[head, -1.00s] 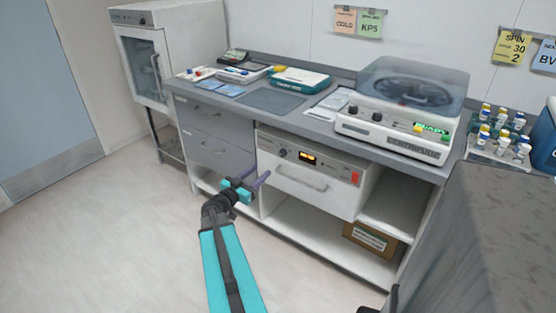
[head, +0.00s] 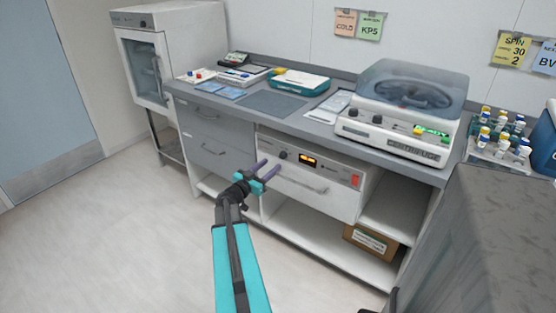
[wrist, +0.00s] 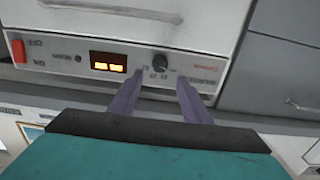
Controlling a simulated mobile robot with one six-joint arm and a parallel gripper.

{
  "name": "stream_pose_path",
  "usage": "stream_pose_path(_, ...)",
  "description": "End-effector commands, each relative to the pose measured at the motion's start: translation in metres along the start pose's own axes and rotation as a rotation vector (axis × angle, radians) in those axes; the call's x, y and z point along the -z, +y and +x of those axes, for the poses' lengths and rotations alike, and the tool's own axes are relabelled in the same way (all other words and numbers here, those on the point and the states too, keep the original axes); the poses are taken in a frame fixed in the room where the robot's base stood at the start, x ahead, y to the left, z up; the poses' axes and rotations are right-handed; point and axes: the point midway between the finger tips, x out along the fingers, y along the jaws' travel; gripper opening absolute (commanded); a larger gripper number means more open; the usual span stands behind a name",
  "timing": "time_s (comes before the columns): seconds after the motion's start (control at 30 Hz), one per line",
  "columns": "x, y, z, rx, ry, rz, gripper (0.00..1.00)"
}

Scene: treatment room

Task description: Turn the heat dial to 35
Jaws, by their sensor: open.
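The heat dial (head: 283,154) is a small dark knob on the front panel of the white drawer-like warmer (head: 335,178) under the counter. In the wrist view, the dial (wrist: 160,62) appears upside down, with small numbers beside it too blurred to read surely. My gripper (head: 270,165) is just in front of the panel, left of and below the dial in the head view. In the wrist view, its two purple fingers (wrist: 160,77) are apart, with the dial just beyond and between their tips. They hold nothing, and contact with the dial cannot be told.
A lit orange display (head: 308,160) and a red switch (head: 355,180) are on the same panel. The warmer's handle (head: 302,184) sticks out below. A centrifuge (head: 400,115) stands on the counter (head: 310,125) above. The floor at left is clear.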

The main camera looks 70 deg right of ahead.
Motion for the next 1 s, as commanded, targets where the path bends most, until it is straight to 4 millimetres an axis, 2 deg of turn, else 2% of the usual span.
stream_pose_path(0.3,0.0,0.0,0.043,-0.002,0.001,0.0,0.44)
stream_pose_path(0.5,0.0,0.0,0.062,-0.001,0.0,0.001,0.44)
stream_pose_path(0.7,0.0,0.0,0.07,-0.001,0.001,0.0,0.44)
stream_pose_path(1.0,0.001,0.001,0.071,0.0,0.001,0.0,0.44)
